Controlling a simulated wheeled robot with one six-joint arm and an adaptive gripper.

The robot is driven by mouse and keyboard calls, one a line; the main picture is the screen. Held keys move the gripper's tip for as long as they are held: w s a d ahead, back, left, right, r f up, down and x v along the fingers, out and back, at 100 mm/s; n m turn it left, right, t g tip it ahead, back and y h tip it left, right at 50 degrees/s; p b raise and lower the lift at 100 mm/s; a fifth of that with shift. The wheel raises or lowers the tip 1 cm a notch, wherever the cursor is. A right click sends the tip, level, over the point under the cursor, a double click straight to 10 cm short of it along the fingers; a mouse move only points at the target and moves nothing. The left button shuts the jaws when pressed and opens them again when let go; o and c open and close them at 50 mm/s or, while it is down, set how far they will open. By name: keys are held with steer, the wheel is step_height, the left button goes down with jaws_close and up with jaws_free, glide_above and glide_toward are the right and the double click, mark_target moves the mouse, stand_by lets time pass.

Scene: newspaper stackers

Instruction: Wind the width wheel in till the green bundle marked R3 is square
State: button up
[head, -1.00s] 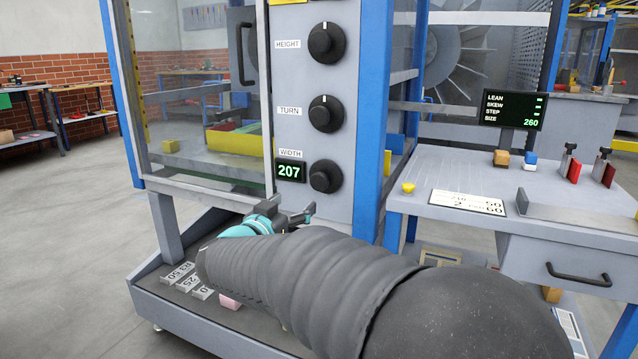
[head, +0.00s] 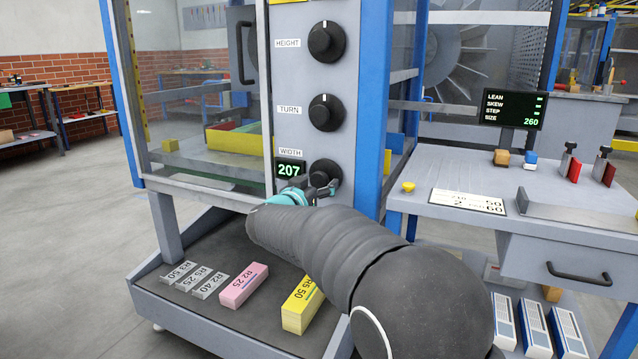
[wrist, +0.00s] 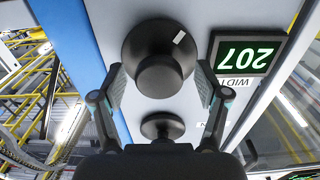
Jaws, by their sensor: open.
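The black WIDTH wheel (head: 325,173) is the lowest of three knobs on the grey panel. The display (head: 290,169) beside it reads 207. My gripper (head: 318,192) is open just below and in front of this wheel. In the wrist view, the wheel (wrist: 158,55) lies between the spread fingers of my gripper (wrist: 160,88), with gaps at both sides. A green item (head: 248,127) shows behind the glass, beside a red one, above a yellow wall; I cannot read any R3 mark on it.
The TURN knob (head: 325,112) and HEIGHT knob (head: 326,41) sit above. A pink bundle (head: 243,285) and a yellow bundle (head: 302,303) lie on the lower shelf with several grey labelled plates. The right screen (head: 513,109) shows LEAN, SKEW, STEP and SIZE 260.

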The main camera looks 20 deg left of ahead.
steer(key=shift+w+d, duration=0.1)
steer(key=shift+w, duration=0.4)
steer(key=c, duration=1.2)
steer(key=shift+o, duration=0.2)
steer(key=shift+r, duration=0.1)
steer(key=shift+m+p, duration=0.5)
steer(key=shift+p, duration=0.05)
steer(key=o, duration=1.2)
steer(key=shift+c, duration=0.2)
